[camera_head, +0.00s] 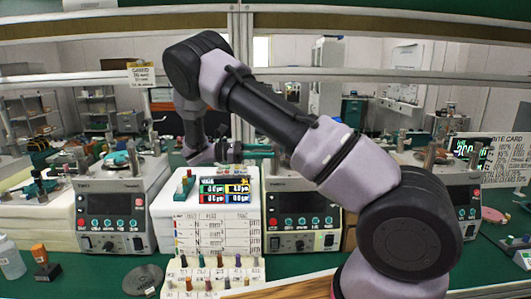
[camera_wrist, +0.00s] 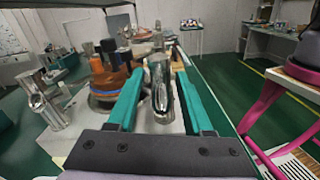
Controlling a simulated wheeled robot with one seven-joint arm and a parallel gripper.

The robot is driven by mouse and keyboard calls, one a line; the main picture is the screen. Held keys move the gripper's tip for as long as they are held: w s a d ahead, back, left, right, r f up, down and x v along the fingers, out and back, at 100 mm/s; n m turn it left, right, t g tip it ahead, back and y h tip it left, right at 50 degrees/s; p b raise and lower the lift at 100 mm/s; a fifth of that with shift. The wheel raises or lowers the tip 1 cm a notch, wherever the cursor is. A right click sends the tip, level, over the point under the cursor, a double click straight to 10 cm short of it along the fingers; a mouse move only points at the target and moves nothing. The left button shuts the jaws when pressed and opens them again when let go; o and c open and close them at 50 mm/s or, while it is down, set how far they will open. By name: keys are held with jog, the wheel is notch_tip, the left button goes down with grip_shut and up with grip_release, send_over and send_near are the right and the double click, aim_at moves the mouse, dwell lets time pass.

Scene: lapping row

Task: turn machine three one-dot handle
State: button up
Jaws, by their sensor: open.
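My gripper (camera_wrist: 161,72) has two teal fingers that stand apart in the wrist view. A shiny metal post (camera_wrist: 160,92) shows between them, with no clear contact on either finger. In the head view my gripper (camera_head: 258,151) is above the middle machine (camera_head: 303,222), and my arm hides much of that machine's top. An orange and dark round part (camera_wrist: 112,80) is left of the fingers in the wrist view. Other machines stand at the left (camera_head: 110,212) and right (camera_head: 466,200). The machine names and any dot marks on handles are too small to read.
A white box (camera_head: 217,222) with labelled displays stands between the left and middle machines. A rack of small coloured pegs (camera_head: 212,279) is in front of it. In the wrist view, open floor (camera_wrist: 232,88) is at the right.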

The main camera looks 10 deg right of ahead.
jog(key=v, duration=0.7)
jog(key=shift+a, duration=0.2)
